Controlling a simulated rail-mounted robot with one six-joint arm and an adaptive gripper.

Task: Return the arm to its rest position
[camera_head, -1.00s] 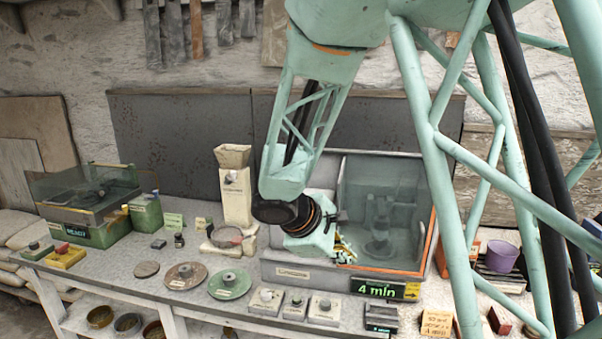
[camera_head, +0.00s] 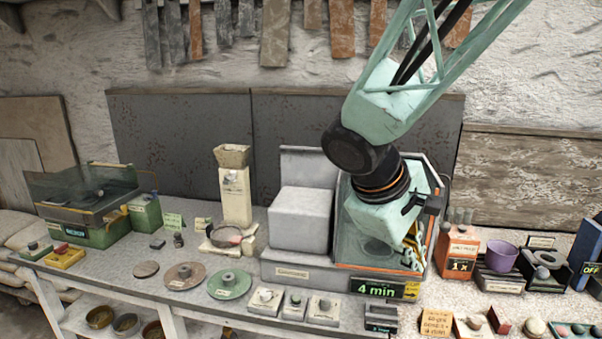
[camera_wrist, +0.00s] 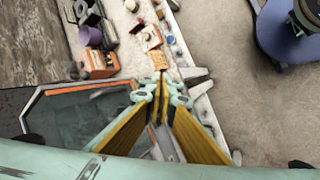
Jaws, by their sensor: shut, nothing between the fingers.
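My gripper (camera_head: 412,252) hangs at the end of my mint-green arm, in front of the grinding machine with the "4 min" sign (camera_head: 378,288). Its yellow-lined fingers meet at the tips in the wrist view (camera_wrist: 162,82), shut and with nothing between them. It overlaps the machine's glass-sided chamber (camera_head: 356,240) in the head view, and I cannot tell the gap between them. The arm's wrist hides much of that chamber.
A grey block-shaped housing (camera_head: 300,219) stands left of the chamber. To the right are an orange "1 x" box (camera_head: 461,256) and a purple cup (camera_head: 501,256). Discs, including a green one (camera_head: 229,284), lie front left.

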